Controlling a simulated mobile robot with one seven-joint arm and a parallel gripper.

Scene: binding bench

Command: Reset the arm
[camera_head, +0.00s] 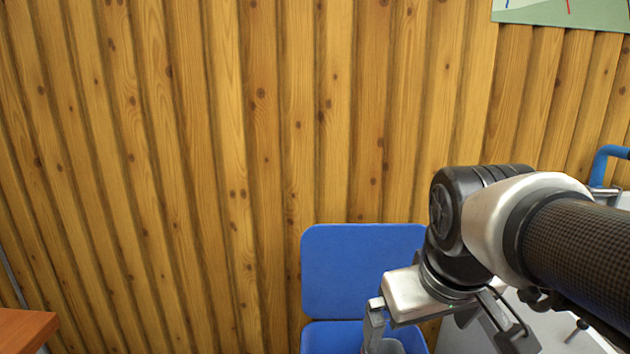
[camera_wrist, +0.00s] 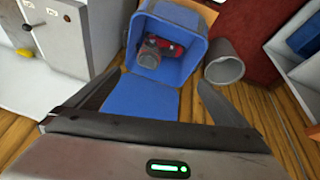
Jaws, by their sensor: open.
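My gripper (camera_head: 435,332) hangs at the lower right of the head view, pointing down, in front of a blue bin. In the wrist view my gripper (camera_wrist: 159,80) shows two dark fingers spread wide apart, with nothing between them. The arm comes in from the right edge, bent at the wrist. Part of the gripper's lower end is cut off by the bottom of the head view.
The blue bin (camera_wrist: 194,69), its lid open (camera_head: 352,270), holds a red and grey item (camera_wrist: 152,52). A grey cylinder (camera_wrist: 224,70) is beside it. A white cabinet (camera_wrist: 60,38) stands left in the wrist view. A plank wall (camera_head: 230,150) is behind; a wooden top (camera_head: 22,328) is lower left.

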